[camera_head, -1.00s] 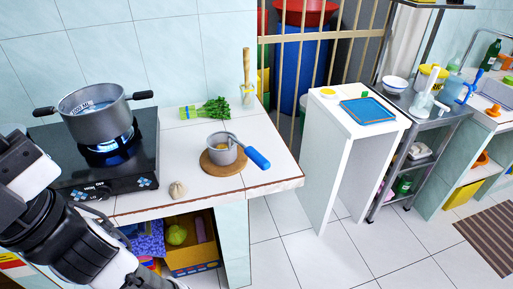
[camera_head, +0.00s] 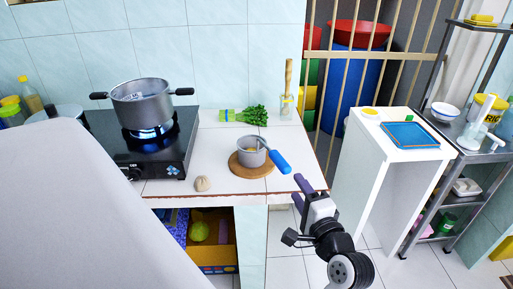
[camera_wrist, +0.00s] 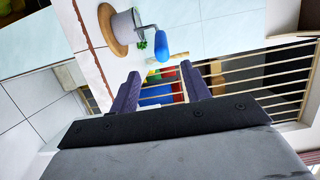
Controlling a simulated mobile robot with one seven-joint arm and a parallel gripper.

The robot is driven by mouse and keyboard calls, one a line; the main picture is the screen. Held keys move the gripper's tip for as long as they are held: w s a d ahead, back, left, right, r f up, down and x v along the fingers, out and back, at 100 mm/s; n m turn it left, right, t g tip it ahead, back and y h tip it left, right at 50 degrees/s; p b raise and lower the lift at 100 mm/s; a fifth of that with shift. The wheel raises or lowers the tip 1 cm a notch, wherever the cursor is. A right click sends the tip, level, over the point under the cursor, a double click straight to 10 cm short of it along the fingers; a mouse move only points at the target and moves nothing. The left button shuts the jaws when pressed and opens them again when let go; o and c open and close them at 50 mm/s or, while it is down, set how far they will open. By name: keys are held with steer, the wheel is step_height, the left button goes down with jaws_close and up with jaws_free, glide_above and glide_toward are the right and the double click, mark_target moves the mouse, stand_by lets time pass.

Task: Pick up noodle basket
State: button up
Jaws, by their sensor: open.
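The noodle basket (camera_head: 252,153) is a small grey pot-shaped basket with a blue handle (camera_head: 280,161). It sits on a round wooden board (camera_head: 238,169) on the tiled counter, its handle pointing right toward the counter edge. In the wrist view the basket (camera_wrist: 124,25) is at the top, with its blue handle (camera_wrist: 172,40) above and between the fingers. My gripper (camera_head: 303,185) is open and empty, just right of the counter's front corner, near the handle end but apart from it. Its two purple-grey fingers (camera_wrist: 160,85) show spread in the wrist view.
A large pot (camera_head: 142,105) stands on a lit burner (camera_head: 150,150) at left. Green vegetables (camera_head: 243,115) lie behind the basket and garlic (camera_head: 203,183) lies in front. A white stand (camera_head: 388,180) with a blue tray (camera_head: 410,135) is at right, across a floor gap.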

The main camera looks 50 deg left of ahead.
mark_target(288, 172)
steer(key=x, duration=0.4)
steer(key=shift+w+a+p, duration=0.1)
steer(key=shift+a+p, duration=0.25)
steer(key=x, duration=0.1)
steer(key=p+x, duration=0.1)
steer(key=x, duration=0.2)
steer(key=shift+r+p, duration=0.25)
steer(key=shift+p, duration=0.15)
steer(key=shift+w+a+f, duration=0.1)
steer(key=shift+w+a, duration=0.2)
steer(key=shift+a, duration=0.2)
jaws_close()
stand_by(0.4)
